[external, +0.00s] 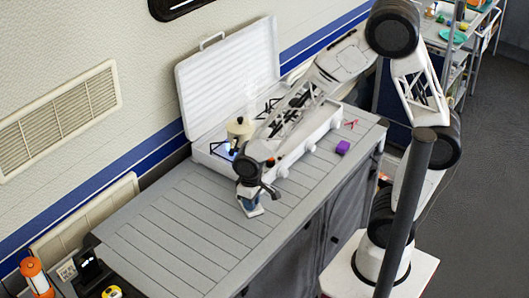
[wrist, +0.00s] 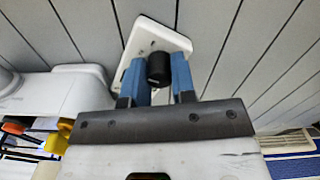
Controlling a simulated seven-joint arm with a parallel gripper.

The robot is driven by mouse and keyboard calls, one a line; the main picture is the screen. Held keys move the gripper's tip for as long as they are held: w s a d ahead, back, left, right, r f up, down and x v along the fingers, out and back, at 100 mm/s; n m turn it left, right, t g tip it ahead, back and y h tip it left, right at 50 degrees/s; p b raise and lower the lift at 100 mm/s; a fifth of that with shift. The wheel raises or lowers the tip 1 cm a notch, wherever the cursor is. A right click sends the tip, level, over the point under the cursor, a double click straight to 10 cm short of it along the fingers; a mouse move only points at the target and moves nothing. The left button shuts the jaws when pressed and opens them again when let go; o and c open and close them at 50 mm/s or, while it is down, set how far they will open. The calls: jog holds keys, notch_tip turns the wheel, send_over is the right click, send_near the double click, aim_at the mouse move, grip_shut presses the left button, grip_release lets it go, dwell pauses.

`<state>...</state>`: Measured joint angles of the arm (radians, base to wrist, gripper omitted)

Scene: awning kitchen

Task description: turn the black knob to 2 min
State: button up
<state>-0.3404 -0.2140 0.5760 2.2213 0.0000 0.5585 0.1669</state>
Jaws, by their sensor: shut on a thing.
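The black knob (wrist: 158,67) stands on a small white plate (wrist: 153,33), a timer-like unit, in the wrist view. The plate lies against the grey slatted counter. My gripper (wrist: 157,78) has its two blue fingers on either side of the knob and is shut on it. In the external view my gripper (external: 250,206) points down at the counter in front of the white stove, with a little of the white unit showing beside the fingers. The knob is hidden there by my gripper. No markings or 2 min label can be read.
An open white camping stove (external: 222,165) with a cream pot (external: 240,128) stands behind my gripper. A purple block (external: 343,147) lies to its right. An orange lantern (external: 36,277) and a black device (external: 88,265) are at lower left. The counter's left part (external: 165,240) is clear.

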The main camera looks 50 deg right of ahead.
jog(key=shift+m, duration=0.3)
jog(key=o, duration=0.9)
jog(key=shift+r, duration=0.1)
jog(key=shift+r, duration=3.85)
jog(key=shift+d+r, duration=0.15)
jog(key=shift+r, duration=0.1)
jog(key=s+d+r+t, duration=0.1)
jog(key=s+d+r, duration=0.3)
jog(key=d+r, duration=0.1)
jog(key=s+d+r+m, duration=0.1)
jog(key=s+d+r, duration=0.4)
jog(key=r, duration=0.2)
jog(key=s+d+r+t, duration=0.1)
jog(key=s+d+r, duration=0.4)
jog(key=r, duration=0.1)
jog(key=shift+s+d+r+m+t, duration=0.15)
jog(key=shift+s+d+m+t, duration=0.05)
jog(key=shift+d+m+t, duration=0.1)
